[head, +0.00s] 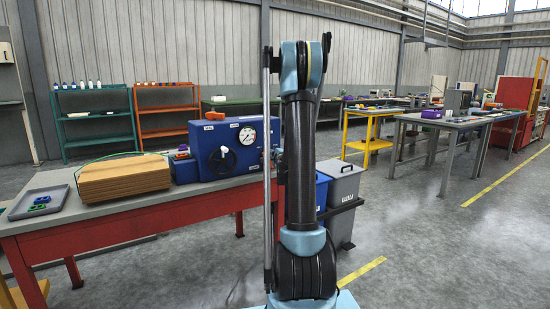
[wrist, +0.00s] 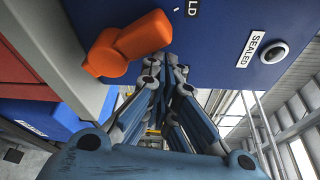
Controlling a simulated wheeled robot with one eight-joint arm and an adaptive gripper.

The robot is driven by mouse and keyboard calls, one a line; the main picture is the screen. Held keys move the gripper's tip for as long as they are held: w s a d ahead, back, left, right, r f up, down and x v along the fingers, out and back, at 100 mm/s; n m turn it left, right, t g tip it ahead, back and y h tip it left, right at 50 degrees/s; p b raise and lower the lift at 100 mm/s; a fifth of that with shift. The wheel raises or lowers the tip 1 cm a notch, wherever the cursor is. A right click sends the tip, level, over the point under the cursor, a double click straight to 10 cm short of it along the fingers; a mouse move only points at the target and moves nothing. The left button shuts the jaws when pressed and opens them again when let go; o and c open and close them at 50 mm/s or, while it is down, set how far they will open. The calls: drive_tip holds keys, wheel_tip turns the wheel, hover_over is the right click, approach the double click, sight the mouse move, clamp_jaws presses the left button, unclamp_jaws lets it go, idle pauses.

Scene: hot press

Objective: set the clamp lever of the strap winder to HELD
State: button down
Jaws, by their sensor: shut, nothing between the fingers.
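In the wrist view an orange clamp lever (wrist: 128,42) sits on a blue panel (wrist: 225,22), its rounded grip towards the lower left. A label ending in "LD" (wrist: 191,8) is cut off at the top edge, just right of the lever. My gripper (wrist: 167,62) is shut and empty, its fingertips close by the lever's right side; I cannot tell whether they touch it. My arm hides my gripper there.
In the head view a stack of brown boards (head: 122,178) and a grey tray (head: 38,203) lie on the bench. Bins (head: 341,185) stand at its right end.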

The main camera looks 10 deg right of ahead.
drive_tip(key=shift+s+a, duration=0.1)
drive_tip(key=shift+a, duration=0.35)
idle(0.4)
drive_tip(key=w+d+r, duration=0.1)
drive_tip(key=d+r, duration=0.1)
drive_tip(key=d, duration=0.2)
drive_tip(key=s+f, duration=0.1)
drive_tip(key=s, duration=0.8)
drive_tip(key=shift+s+d+f, duration=0.2)
drive_tip(key=shift+s+f, duration=0.1)
drive_tip(key=shift+f, duration=0.05)
